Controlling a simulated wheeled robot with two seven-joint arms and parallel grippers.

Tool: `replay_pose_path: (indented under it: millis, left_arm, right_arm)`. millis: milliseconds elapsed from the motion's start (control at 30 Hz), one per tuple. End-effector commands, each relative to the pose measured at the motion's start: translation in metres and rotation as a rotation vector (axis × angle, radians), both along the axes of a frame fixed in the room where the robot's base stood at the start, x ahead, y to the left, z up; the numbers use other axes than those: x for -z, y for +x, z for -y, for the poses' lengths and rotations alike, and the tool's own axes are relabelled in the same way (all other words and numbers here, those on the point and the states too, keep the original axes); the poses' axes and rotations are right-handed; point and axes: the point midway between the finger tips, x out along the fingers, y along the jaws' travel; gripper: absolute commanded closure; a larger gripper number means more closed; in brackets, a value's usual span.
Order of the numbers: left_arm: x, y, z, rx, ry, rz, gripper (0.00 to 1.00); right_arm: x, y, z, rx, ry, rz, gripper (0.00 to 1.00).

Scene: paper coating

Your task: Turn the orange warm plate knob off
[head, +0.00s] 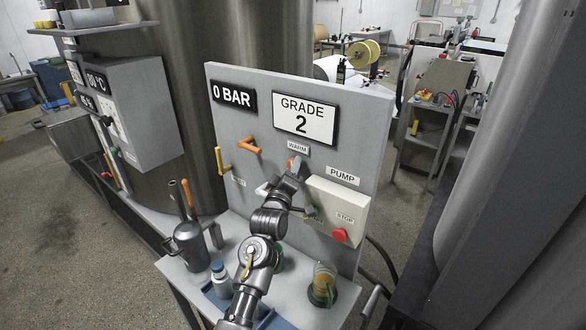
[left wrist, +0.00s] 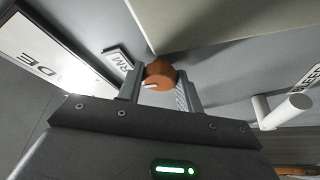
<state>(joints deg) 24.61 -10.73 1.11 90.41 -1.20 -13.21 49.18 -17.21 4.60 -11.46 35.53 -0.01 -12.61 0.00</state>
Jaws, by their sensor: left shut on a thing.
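The orange warm plate knob (head: 292,163) is on the grey upright panel, just under the WARM label (head: 297,148). In the left wrist view the round orange knob (left wrist: 160,73) sits between my two fingers, with a small white mark on its lower left edge. My left gripper (head: 297,166) reaches up to the panel and is shut on the knob; in the left wrist view its fingers (left wrist: 160,88) flank the knob on both sides. The gripper hides part of the knob in the head view. My right gripper is not in view.
A white PUMP box (head: 335,208) with a red stop button (head: 340,235) stands out right of my gripper. An orange lever (head: 249,144) and a yellow lever (head: 221,163) are to the left. A dark can (head: 190,246), a small bottle (head: 221,278) and a beaker (head: 323,285) stand below.

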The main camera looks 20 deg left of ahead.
Motion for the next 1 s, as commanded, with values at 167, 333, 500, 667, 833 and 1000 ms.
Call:
replay_pose_path:
  millis: [167, 333, 500, 667, 833, 1000]
  left_arm:
    - [0.002, -0.0001, 0.0003, 0.0, -0.003, -0.005, 0.87]
    - [0.002, -0.0001, 0.0003, 0.001, -0.002, -0.004, 0.59]
    - [0.0012, -0.0001, 0.0002, 0.0, -0.002, -0.002, 0.43]
    - [0.0006, 0.0, 0.0002, 0.001, -0.001, -0.001, 0.43]
    - [0.0004, 0.0001, 0.0002, 0.001, -0.001, -0.001, 0.43]
    - [0.004, 0.0003, -0.0005, 0.0, 0.053, 0.02, 0.43]
  right_arm:
    - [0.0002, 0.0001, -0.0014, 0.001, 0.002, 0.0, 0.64]
    - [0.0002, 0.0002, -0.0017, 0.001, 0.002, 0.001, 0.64]
    - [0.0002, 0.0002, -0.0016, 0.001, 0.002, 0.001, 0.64]
    - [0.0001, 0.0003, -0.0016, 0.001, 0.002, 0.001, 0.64]
    - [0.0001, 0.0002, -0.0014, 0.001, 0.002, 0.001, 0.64]
    - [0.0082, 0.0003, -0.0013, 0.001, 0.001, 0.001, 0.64]
